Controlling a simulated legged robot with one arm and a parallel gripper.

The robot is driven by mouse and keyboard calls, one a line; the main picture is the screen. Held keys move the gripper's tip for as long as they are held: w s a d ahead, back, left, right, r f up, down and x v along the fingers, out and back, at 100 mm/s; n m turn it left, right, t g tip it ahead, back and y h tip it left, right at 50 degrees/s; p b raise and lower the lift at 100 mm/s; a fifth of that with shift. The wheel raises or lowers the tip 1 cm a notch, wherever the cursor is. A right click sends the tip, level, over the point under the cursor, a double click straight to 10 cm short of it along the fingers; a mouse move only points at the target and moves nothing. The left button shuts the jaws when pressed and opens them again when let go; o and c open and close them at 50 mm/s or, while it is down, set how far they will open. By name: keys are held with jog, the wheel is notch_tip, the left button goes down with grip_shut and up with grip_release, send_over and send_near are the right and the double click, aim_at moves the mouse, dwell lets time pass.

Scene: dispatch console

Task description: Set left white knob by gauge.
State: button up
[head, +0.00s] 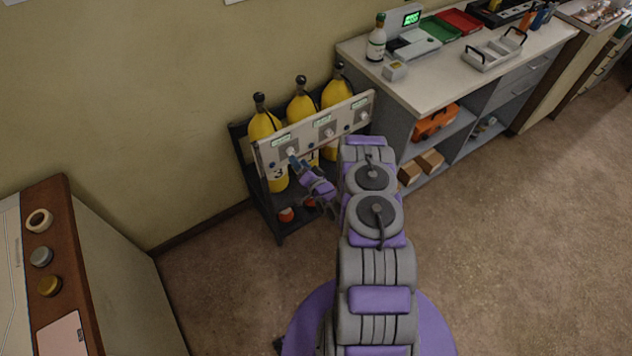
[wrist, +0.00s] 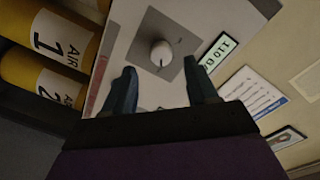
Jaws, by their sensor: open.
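The left white knob (wrist: 162,53) sits on a grey square plate (wrist: 150,30) on a pale panel. It has a dark pointer line and faces my wrist camera just beyond the fingertips. The gauge (wrist: 219,50) beside it is a small green-framed display, partly cut by a finger; its digits are rotated in view and look like 110 plus an unclear part. My gripper (wrist: 162,90) is open, its dark fingers on either side below the knob, not visibly touching it. In the head view my gripper (head: 296,160) is at the panel's left end, and the knob (head: 291,151) shows just above it.
A white-topped counter (head: 450,70) stands right of the rack. A brown-edged cabinet (head: 70,240) is at left. Open floor lies in front.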

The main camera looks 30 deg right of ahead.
jog(key=s+p, duration=0.1)
jog(key=s, duration=1.2)
jog(key=shift+d+r, duration=0.2)
jog(key=shift+r, duration=0.05)
